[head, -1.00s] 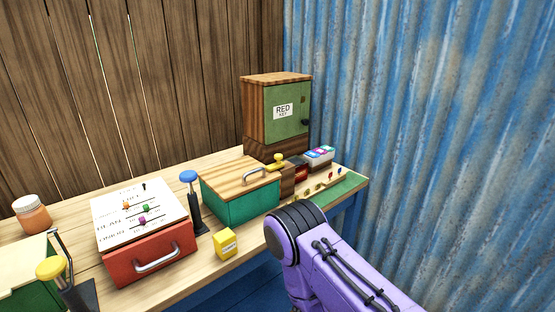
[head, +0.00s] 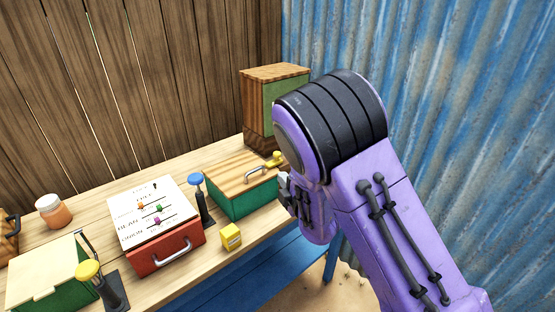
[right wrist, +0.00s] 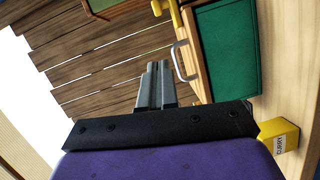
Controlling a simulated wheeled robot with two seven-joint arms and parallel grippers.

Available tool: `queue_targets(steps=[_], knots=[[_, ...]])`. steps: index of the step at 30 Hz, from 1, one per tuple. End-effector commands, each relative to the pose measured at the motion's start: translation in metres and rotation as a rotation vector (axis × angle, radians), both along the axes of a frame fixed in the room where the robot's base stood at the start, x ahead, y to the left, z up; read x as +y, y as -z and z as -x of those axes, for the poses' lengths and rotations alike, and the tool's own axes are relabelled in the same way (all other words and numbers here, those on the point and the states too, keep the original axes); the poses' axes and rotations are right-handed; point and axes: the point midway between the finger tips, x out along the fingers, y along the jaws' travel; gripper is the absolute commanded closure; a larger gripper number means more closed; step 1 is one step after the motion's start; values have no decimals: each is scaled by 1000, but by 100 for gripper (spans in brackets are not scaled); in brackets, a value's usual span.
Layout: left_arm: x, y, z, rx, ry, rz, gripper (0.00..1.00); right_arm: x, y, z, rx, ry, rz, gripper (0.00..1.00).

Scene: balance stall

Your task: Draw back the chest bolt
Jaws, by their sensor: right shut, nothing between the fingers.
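The chest (head: 238,204) has a green front and a wooden lid with a grey handle (head: 262,176). Its yellow bolt knob (head: 275,159) sits at the chest's right end, just left of my right arm. In the right wrist view the chest's green front (right wrist: 228,50) is at top right, and the yellow bolt (right wrist: 173,12) is at the top edge. My right gripper (head: 285,187) is shut and empty, in front of the chest's right end and apart from the bolt. Its shut fingers (right wrist: 157,66) also show in the right wrist view. My left gripper is out of view.
A yellow curry box (head: 231,237) stands in front of the chest. A blue-topped lever (head: 199,190) and a red box with sliders (head: 165,254) stand left. A wooden cabinet (head: 262,114) stands behind, partly hidden by my arm. Open space lies before the bench.

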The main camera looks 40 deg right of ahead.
Motion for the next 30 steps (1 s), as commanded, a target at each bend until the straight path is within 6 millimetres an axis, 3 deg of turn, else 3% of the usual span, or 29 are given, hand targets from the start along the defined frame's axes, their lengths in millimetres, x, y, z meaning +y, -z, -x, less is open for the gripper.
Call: queue_targets(steps=[5,15,21,30], knots=[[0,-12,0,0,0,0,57,-6,0,-24,0,2,-4,100],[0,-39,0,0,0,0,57,-24,9,-95,1,4,-4,100],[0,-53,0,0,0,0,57,-49,16,-110,1,2,-4,100],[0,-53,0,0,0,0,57,-55,20,-115,1,0,-2,100]])
